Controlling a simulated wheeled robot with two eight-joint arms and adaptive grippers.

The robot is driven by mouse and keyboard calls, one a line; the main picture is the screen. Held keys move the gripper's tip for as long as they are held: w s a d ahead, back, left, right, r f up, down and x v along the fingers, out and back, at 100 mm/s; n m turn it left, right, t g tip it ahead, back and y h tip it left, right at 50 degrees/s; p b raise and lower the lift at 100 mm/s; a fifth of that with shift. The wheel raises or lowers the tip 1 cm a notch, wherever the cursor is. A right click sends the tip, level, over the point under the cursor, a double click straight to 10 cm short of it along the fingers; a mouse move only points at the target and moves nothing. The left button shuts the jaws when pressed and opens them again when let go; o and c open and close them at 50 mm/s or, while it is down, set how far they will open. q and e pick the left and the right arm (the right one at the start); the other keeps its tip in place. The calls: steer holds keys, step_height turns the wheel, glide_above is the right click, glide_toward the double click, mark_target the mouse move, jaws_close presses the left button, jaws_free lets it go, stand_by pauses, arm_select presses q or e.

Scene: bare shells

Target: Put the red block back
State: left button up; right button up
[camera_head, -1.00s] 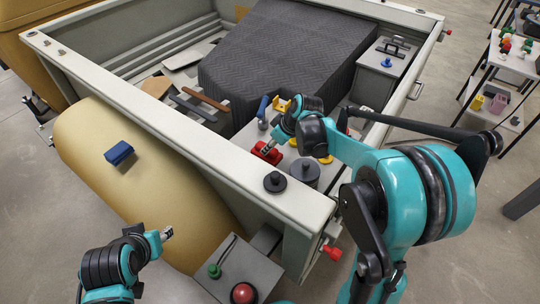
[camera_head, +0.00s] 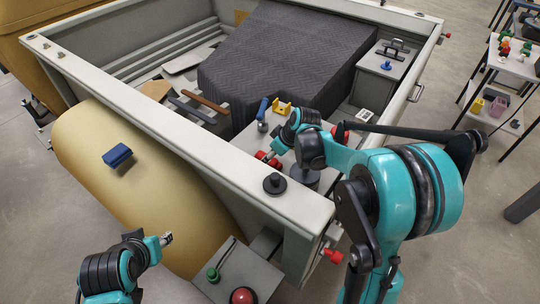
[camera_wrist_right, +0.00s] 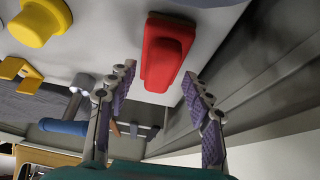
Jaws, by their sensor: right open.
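The red block (camera_head: 262,156) lies on a light grey surface inside the large grey walled shell, close to its near wall. In the head view my right gripper (camera_head: 272,156) covers part of it. In the right wrist view the red block (camera_wrist_right: 166,52) lies ahead of and roughly between the two spread fingers of my right gripper (camera_wrist_right: 158,80), which is open and empty. My left gripper (camera_head: 168,239) is at the lower left, away from the block, beside the yellow rounded body; its finger opening is too small to judge.
The near wall (camera_head: 150,125) has a black round knob (camera_head: 275,183) on top. A blue-handled item (camera_head: 262,112) and a yellow bracket (camera_head: 283,107) stand near the right gripper. A blue block (camera_head: 117,155) rests on the yellow body (camera_head: 95,185). A grey box with red button (camera_head: 242,296) is in front.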

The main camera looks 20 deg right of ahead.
steer(key=shift+r, duration=0.25)
steer(key=p+v, duration=0.3)
steer(key=v, duration=0.9)
steer(key=shift+p, duration=0.3)
